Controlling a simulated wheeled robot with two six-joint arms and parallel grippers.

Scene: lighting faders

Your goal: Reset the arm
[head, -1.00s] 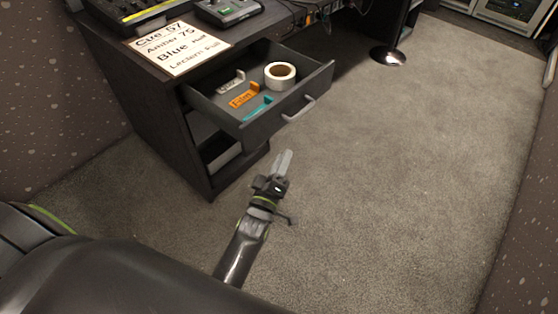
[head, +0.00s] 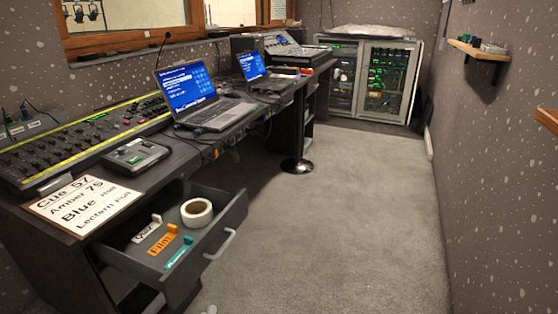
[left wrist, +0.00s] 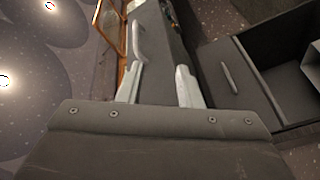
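My left gripper (left wrist: 160,88) shows in the left wrist view with its two pale fingers apart and nothing between them. In the head view only its pale tips (head: 209,310) show at the bottom edge, in front of the open drawer (head: 226,220). The rest of the left arm is out of the head view. My right gripper is in neither view. The left wrist view also shows dark furniture fronts with pale handles (left wrist: 230,78) beyond the fingers.
The drawer holds a tape roll (head: 196,212), an orange label piece (head: 162,243), a white one (head: 147,229) and a teal one (head: 178,253). A cue sheet (head: 84,204), mixing desk (head: 85,143) and laptop (head: 196,98) are on the desk. Carpet (head: 350,220) to the right is clear.

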